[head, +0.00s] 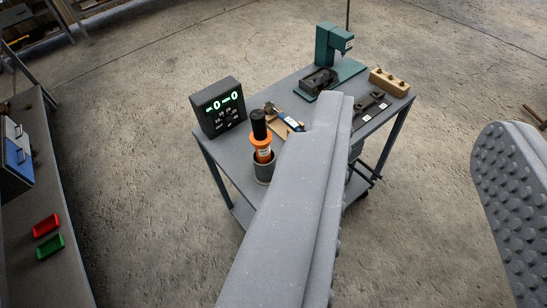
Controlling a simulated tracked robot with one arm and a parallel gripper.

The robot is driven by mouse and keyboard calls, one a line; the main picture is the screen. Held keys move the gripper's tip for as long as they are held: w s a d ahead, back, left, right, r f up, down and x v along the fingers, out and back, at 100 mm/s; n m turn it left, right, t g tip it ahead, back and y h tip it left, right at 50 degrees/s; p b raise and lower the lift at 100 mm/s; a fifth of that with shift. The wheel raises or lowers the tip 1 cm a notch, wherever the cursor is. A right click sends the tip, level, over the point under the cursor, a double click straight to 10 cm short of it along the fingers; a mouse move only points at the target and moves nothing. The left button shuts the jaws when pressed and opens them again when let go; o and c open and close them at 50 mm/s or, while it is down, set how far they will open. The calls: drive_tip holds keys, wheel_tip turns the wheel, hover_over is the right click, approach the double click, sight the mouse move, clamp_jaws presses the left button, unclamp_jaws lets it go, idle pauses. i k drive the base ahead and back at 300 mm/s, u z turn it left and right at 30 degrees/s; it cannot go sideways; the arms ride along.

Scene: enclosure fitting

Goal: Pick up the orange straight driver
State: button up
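The orange straight driver (262,143) stands upright in a round grey cup (264,170) on the near left part of a grey cart (222,160). It has a black upper end, an orange collar and an orange body with a pale label. Its lower end is hidden inside the cup. My gripper is not in view, so its opening and its place relative to the driver do not show.
Behind are a green press (331,45) and wooden block (389,82). A bench (45,185) stands left.

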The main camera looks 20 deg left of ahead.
sight(261, 137)
drive_tip(key=u, duration=0.2)
drive_tip(key=i, duration=0.9)
drive_tip(key=z, duration=0.1)
